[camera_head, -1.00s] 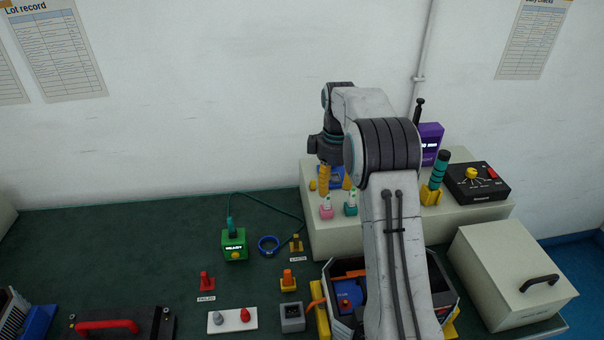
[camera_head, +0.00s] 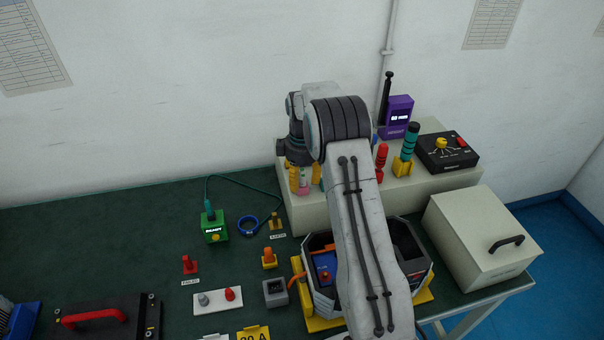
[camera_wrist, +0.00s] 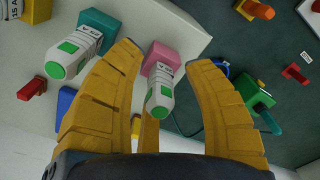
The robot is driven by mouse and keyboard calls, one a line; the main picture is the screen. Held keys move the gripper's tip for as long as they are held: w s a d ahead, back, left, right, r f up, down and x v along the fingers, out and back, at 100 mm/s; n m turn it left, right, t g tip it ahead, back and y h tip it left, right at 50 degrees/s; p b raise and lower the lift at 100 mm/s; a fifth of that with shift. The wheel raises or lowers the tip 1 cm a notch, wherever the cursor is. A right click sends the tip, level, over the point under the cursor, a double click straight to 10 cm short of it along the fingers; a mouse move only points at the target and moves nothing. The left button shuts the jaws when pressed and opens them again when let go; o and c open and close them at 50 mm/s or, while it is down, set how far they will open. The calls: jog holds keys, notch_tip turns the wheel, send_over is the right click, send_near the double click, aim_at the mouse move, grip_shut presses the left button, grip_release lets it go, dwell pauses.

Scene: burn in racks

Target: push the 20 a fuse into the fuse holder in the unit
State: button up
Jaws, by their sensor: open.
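My gripper (camera_wrist: 166,56) is open, its yellow fingers spread on both sides of a white-and-green fuse (camera_wrist: 161,92) in a pink base (camera_wrist: 163,56). The fingers are not closed on it. A second white-and-green fuse (camera_wrist: 72,54) in a teal base (camera_wrist: 99,30) stands outside the left finger. I cannot read a rating on either fuse. In the head view my gripper (camera_head: 304,176) is low at the raised shelf, with the pink-based fuse (camera_head: 303,186) between its fingers. The dark-walled unit (camera_head: 416,262), with a blue part inside, stands right of centre, partly hidden by my arm; its fuse holder is not identifiable.
The raised shelf (camera_head: 300,219) also bears a red tool (camera_head: 381,160), a teal tool (camera_head: 407,150), a purple meter (camera_head: 396,117) and a black box (camera_head: 449,151). A beige lidded box (camera_head: 470,235) stands right.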

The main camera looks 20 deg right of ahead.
dwell(0.3)
grip_shut()
dwell(0.6)
